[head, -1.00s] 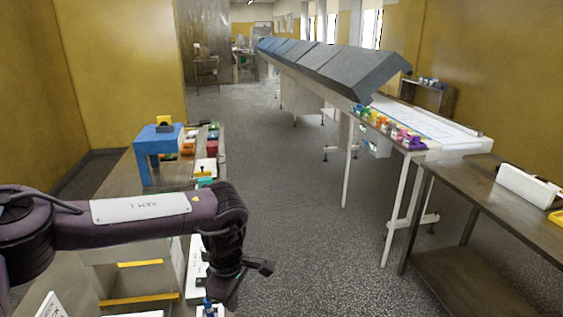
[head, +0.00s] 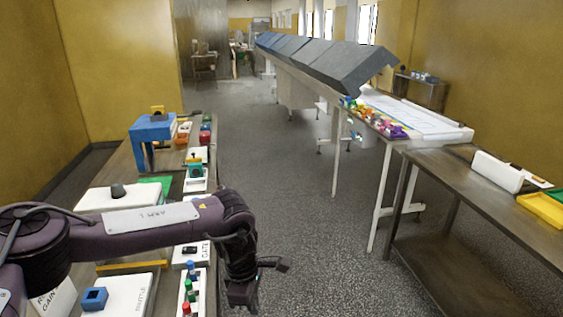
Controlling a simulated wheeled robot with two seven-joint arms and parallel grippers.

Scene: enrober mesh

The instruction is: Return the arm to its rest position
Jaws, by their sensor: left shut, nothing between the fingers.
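My left arm (head: 140,226), purple-black with a white label, reaches in from the left over the left bench. Its gripper (head: 242,300) hangs pointing down at the bench's right edge, above the floor. It is shut, with nothing seen in it. Its fingertips are near the bottom of the view and hard to make out. My right gripper does not show.
The left bench (head: 120,165) holds a blue stand (head: 152,130), a white box with a dark knob (head: 117,192), and a tray of coloured knobs (head: 190,290). A long covered conveyor (head: 330,65) and a table (head: 450,165) stand right. The floor between (head: 300,220) is clear.

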